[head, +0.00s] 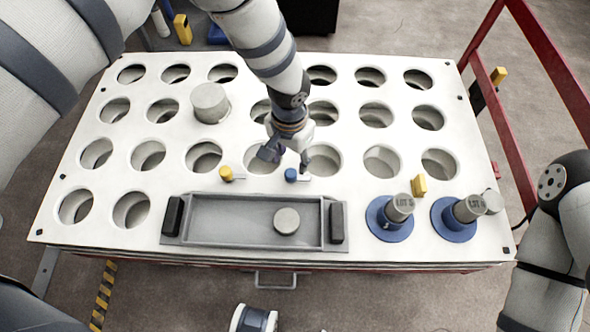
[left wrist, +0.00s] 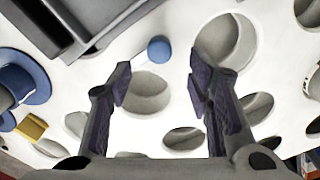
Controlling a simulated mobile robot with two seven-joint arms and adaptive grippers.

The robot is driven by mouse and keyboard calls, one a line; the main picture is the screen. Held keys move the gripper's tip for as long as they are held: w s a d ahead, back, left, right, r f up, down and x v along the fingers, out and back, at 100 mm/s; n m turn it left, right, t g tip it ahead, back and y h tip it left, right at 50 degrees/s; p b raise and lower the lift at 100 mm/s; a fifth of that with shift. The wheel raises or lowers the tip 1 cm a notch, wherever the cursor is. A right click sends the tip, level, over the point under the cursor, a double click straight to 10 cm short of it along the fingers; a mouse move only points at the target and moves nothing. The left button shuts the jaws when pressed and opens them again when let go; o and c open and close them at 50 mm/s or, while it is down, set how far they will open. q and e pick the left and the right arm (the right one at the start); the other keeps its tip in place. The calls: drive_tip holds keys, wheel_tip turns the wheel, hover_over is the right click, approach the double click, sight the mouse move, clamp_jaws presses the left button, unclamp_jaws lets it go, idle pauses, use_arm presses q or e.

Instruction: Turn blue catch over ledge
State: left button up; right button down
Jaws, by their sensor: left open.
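The blue catch (head: 291,175) is a round blue knob on a short pale bar, on the white panel just behind the rim of the grey tray (head: 255,243). Contact cannot be told. My right gripper is not visible.
A yellow catch (head: 226,173) sits left of the blue one. A grey disc (head: 286,221) lies in the tray. A grey cylinder (head: 210,103) stands in the panel's holes. Two blue-based cylinders (head: 389,222) (head: 454,222) stand at right. A red rail (head: 550,62) borders the right.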

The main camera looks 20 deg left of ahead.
sight(291, 172)
use_arm(q)
wheel_tip(291, 172, down, 6)
drive_tip(key=shift+r+b, duration=0.25)
drive_tip(key=shift+b, duration=0.15)
clamp_jaws()
